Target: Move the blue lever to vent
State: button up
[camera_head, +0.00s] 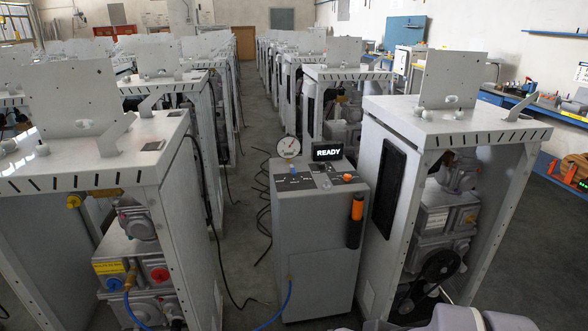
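A grey dispenser cabinet (317,235) stands in the aisle between two rows of open white frames. Its top panel (316,180) carries small controls and labels. A small blue part near the left of that panel appears to be the blue lever (294,171); it is too small to tell which marked position it stands at, and I cannot read a vent label. A black display (328,151) above the panel reads READY. A round white dial gauge (289,147) stands to its left. My gripper is not in view; pale rounded parts at the bottom right look like my arm.
A black nozzle with an orange top (357,212) hangs on the cabinet's right front edge. White frames stand close on the left (82,165) and right (460,125). A blue hose (284,304) and dark cables (232,288) lie near the floor. A workbench (540,112) stands at the right.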

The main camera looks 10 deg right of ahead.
aim_at(292, 170)
jog(key=i+l, duration=0.1)
jog(key=i, duration=0.9)
jog(key=i+l+u, duration=0.1)
jog(key=i, duration=0.9)
